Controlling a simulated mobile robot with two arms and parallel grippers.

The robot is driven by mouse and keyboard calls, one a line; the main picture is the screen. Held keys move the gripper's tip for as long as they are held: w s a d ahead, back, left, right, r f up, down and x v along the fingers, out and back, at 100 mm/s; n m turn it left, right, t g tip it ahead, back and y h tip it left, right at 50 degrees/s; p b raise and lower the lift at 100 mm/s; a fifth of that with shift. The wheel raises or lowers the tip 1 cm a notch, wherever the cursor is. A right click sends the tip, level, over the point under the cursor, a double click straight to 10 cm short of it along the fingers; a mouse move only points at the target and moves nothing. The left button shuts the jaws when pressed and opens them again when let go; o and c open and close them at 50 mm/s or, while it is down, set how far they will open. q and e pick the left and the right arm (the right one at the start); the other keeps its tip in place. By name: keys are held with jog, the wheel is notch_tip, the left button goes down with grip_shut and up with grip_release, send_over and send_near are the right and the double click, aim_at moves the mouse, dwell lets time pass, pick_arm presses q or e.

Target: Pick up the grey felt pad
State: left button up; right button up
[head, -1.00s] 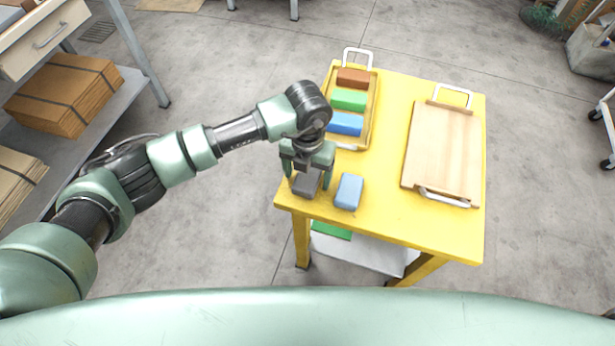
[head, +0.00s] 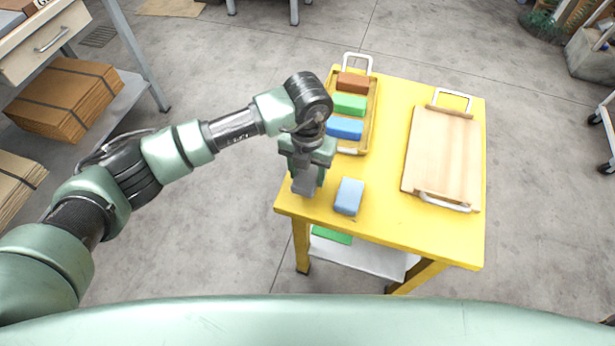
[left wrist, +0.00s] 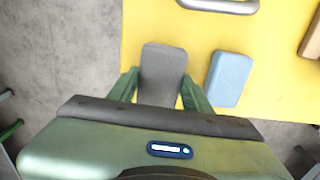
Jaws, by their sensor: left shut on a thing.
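The grey felt pad (head: 305,183) is a small dark grey block at the front left corner of the yellow table (head: 385,225). My left gripper (head: 308,176) is shut on it from above. In the left wrist view, the pad (left wrist: 162,74) sits between the two green fingers of the gripper (left wrist: 159,92). Whether the pad is clear of the tabletop is hard to tell, though it looks slightly raised. My right gripper is not in view.
A light blue block (head: 349,196) lies just right of the pad. Behind it is a yellow tray (head: 371,112) holding brown, green and blue blocks. A wooden board (head: 442,155) with white handles lies at the right. The table's left and front edges are close.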

aim_at(308, 175)
pick_arm(q)
notch_tip(308, 175, up, 17)
jog(key=b, duration=0.1)
jog(key=shift+r, duration=0.1)
